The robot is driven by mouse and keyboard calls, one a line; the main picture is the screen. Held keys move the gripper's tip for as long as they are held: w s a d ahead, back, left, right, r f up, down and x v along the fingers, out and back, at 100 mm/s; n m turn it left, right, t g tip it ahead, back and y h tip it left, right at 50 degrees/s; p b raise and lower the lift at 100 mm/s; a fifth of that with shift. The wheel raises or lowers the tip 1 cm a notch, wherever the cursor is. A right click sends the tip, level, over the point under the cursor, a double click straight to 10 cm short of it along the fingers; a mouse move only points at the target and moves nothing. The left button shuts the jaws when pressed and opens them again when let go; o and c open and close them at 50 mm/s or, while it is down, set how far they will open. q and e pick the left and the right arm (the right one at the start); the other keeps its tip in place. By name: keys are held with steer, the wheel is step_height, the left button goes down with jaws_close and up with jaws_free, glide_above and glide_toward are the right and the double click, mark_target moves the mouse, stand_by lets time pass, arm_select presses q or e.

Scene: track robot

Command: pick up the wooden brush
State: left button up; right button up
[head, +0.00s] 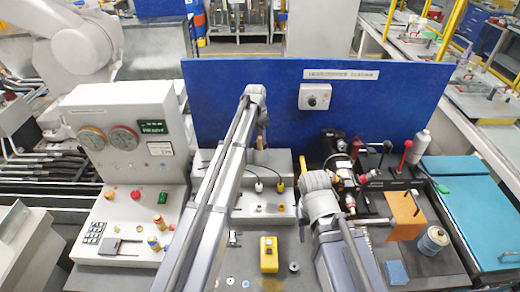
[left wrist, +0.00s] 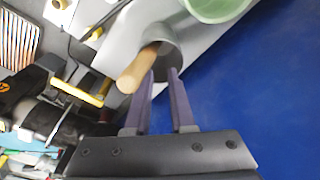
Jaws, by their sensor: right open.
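The wooden brush (left wrist: 138,70) shows in the left wrist view as a round wooden handle leaning out of a grey cup (left wrist: 166,38). Its other end is hidden inside the cup. My left gripper (left wrist: 161,72) has its two fingers apart, with the tips at the cup's rim and the handle just left of them. I see no handle between the fingers. In the head view my left gripper (head: 262,138) points down in front of the blue panel, and the brush cannot be made out. My right gripper (head: 346,206) is open over the right side of the bench, mostly hidden by its own wrist.
A pale green vessel (left wrist: 216,7) stands close to the cup. The blue panel (head: 410,105) rises behind the bench. A control console (head: 130,195) is at left.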

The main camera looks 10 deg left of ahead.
arm_select(q)
steer(key=o, duration=0.6)
steer(key=shift+c, duration=0.2)
steer(key=shift+r, duration=0.1)
steer(key=r+p, duration=0.7)
steer(key=shift+s+a+r+p, duration=0.3)
steer(key=shift+s+a+p, duration=0.05)
steer(key=shift+s+p, duration=0.05)
